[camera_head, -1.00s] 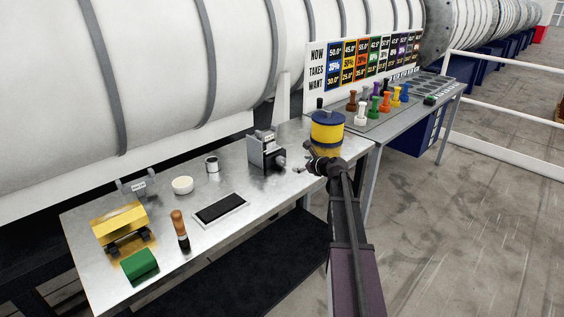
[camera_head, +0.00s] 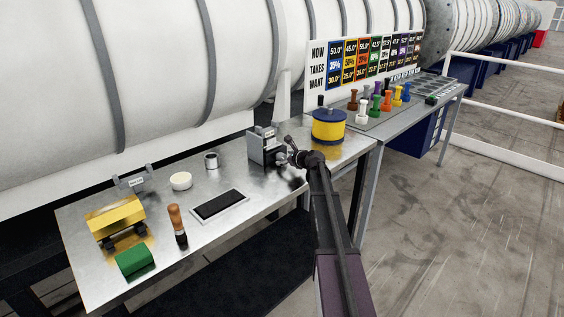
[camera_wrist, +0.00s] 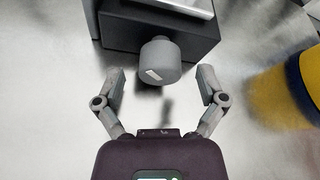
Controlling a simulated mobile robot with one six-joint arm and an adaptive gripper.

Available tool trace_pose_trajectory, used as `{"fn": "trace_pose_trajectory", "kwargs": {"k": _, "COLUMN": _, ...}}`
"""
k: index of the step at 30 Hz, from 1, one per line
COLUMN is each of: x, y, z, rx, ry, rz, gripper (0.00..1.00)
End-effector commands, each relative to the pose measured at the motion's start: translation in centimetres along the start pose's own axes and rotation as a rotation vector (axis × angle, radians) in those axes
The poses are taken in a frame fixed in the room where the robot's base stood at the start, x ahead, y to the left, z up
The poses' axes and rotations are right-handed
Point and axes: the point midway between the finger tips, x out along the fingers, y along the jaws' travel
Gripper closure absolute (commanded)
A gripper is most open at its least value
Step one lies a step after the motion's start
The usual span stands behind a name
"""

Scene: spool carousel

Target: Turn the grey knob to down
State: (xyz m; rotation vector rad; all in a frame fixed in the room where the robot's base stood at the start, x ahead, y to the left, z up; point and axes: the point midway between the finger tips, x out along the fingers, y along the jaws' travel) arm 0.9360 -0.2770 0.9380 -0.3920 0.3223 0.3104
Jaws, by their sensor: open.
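The grey knob (camera_wrist: 160,62) sticks out from the front of a dark box (camera_wrist: 120,30) in the wrist view. It is round, with a white mark on its face toward the lower left. My gripper (camera_wrist: 160,85) is open, with one finger on each side of the knob and a gap on both sides; no contact shows. In the head view the box (camera_head: 264,146) stands on the metal table, and my gripper (camera_head: 292,148) is at its right front, partly covering the knob.
A yellow spool carousel (camera_head: 328,128) with a blue top stands close to the right of my gripper.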

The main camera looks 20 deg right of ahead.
Motion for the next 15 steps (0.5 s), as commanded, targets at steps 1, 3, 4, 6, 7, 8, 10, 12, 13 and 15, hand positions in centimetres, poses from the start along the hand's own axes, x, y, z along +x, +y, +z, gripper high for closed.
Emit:
{"fn": "trace_pose_trajectory", "kwargs": {"k": 1, "x": 0.8, "y": -0.1, "z": -0.2, "rx": -0.001, "ry": 0.0, "rz": 0.0, "gripper": 0.1}}
{"fn": "trace_pose_trajectory", "kwargs": {"k": 3, "x": 1.3, "y": -0.1, "z": -0.1, "rx": 0.0, "ry": 0.0, "rz": -0.001, "gripper": 0.1}}
{"fn": "trace_pose_trajectory", "kwargs": {"k": 4, "x": 1.5, "y": -0.1, "z": -0.1, "rx": 0.0, "ry": 0.0, "rz": -0.001, "gripper": 0.1}}
{"fn": "trace_pose_trajectory", "kwargs": {"k": 6, "x": 1.9, "y": -0.1, "z": -0.1, "rx": 0.0, "ry": 0.0, "rz": -0.001, "gripper": 0.1}}
{"fn": "trace_pose_trajectory", "kwargs": {"k": 7, "x": 2.0, "y": -0.1, "z": -0.1, "rx": 0.0, "ry": 0.0, "rz": -0.001, "gripper": 0.1}}
{"fn": "trace_pose_trajectory", "kwargs": {"k": 8, "x": 2.0, "y": -0.1, "z": -0.1, "rx": 0.0, "ry": 0.0, "rz": -0.001, "gripper": 0.1}}
{"fn": "trace_pose_trajectory", "kwargs": {"k": 10, "x": 2.1, "y": -0.1, "z": 0.0, "rx": 0.001, "ry": 0.0, "rz": -0.001, "gripper": 0.1}}
{"fn": "trace_pose_trajectory", "kwargs": {"k": 12, "x": 2.1, "y": -0.1, "z": 0.0, "rx": 0.001, "ry": 0.0, "rz": -0.001, "gripper": 0.1}}
{"fn": "trace_pose_trajectory", "kwargs": {"k": 13, "x": 2.1, "y": -0.1, "z": 0.0, "rx": 0.001, "ry": 0.0, "rz": -0.001, "gripper": 0.1}}
{"fn": "trace_pose_trajectory", "kwargs": {"k": 15, "x": 2.1, "y": -0.1, "z": 0.0, "rx": 0.001, "ry": 0.0, "rz": -0.001, "gripper": 0.1}}
